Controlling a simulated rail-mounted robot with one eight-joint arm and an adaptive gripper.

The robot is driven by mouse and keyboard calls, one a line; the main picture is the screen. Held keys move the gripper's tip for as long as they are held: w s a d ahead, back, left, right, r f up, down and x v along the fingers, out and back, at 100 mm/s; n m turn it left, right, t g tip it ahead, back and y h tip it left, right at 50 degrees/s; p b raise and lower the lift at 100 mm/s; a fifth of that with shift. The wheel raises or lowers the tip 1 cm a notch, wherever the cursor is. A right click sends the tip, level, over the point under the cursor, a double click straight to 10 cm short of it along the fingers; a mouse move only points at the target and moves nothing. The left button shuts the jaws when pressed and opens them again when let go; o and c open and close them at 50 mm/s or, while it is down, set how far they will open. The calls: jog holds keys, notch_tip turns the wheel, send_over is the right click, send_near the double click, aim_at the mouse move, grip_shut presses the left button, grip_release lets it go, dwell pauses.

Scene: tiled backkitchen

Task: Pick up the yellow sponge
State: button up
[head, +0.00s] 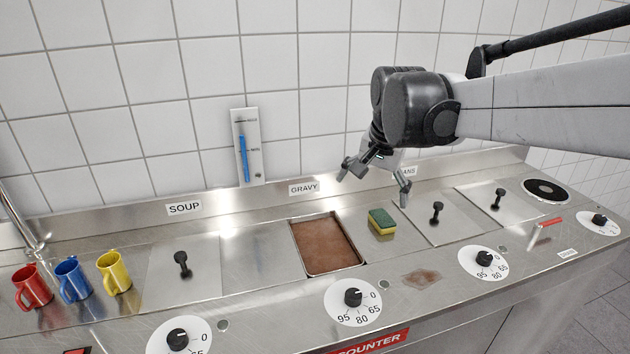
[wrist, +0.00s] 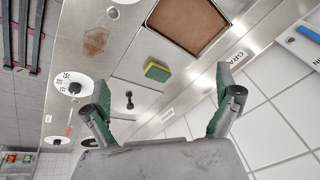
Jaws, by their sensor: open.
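The yellow sponge (head: 381,224) has a green top layer and lies on the steel counter, just right of the open gravy pan. It also shows in the wrist view (wrist: 157,71), ahead of my fingertips and between their lines. My gripper (head: 374,180) is open and empty, above and behind the sponge, with a finger to either side of it in the head view. In the wrist view both fingers (wrist: 166,98) are spread wide, with green inner pads. Nothing touches the sponge.
The gravy pan (head: 326,245) holds brown contents. A black-knobbed lid (head: 437,232) sits right of the sponge. A brown stain (head: 421,279) lies in front. Red (head: 33,287), blue (head: 72,280) and yellow (head: 114,272) mugs stand far left. The tiled wall (head: 330,90) bounds the back.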

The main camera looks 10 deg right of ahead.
jog(key=w+d+f+m+g, duration=0.2)
jog(key=w+d+f+m, duration=0.15)
jog(key=w+d, duration=0.45)
jog(key=m+g, duration=0.2)
jog(key=m, duration=0.4)
send_over(382, 217)
notch_tip(382, 217, down, 8)
jog(key=shift+n+y, duration=0.25)
jog(key=shift+y, duration=0.05)
jog(key=f, duration=0.3)
jog(key=f+p, duration=0.1)
jog(key=f, duration=0.3)
jog(key=shift+w+a+f, duration=0.1)
jog(key=shift+a+f, duration=0.1)
jog(key=shift+f, duration=0.1)
jog(key=shift+d+f, duration=0.2)
jog(key=shift+f, duration=2.55)
jog(key=c, duration=0.9)
jog(key=shift+r, duration=0.15)
